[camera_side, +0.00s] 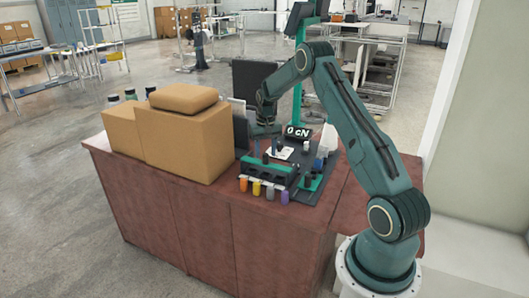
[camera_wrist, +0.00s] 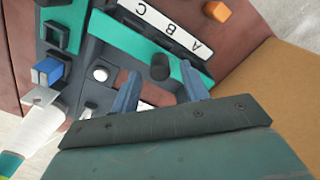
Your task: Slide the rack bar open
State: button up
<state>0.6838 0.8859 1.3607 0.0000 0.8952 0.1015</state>
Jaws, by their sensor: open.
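In the wrist view a teal bar (camera_wrist: 133,40) runs slantwise across a dark fixture (camera_wrist: 87,55). It looks like the rack bar, though I cannot be sure. A dark round knob (camera_wrist: 160,67) stands at the bar. My gripper (camera_wrist: 160,71) is open, with one blue-grey finger on each side of the knob in the picture. I cannot tell whether either finger touches it.
A white strip lettered A, B, C (camera_wrist: 165,25) lies beside the teal bar. A blue block (camera_wrist: 47,71) and an orange cube (camera_wrist: 217,11) are nearby. Cardboard boxes (camera_side: 184,140) stand close left of my gripper. A "0 cN" display (camera_side: 298,132) stands on the bench (camera_side: 185,225).

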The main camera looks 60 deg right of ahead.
aim_at(266, 159)
jog(key=shift+f, duration=1.25)
grip_shut()
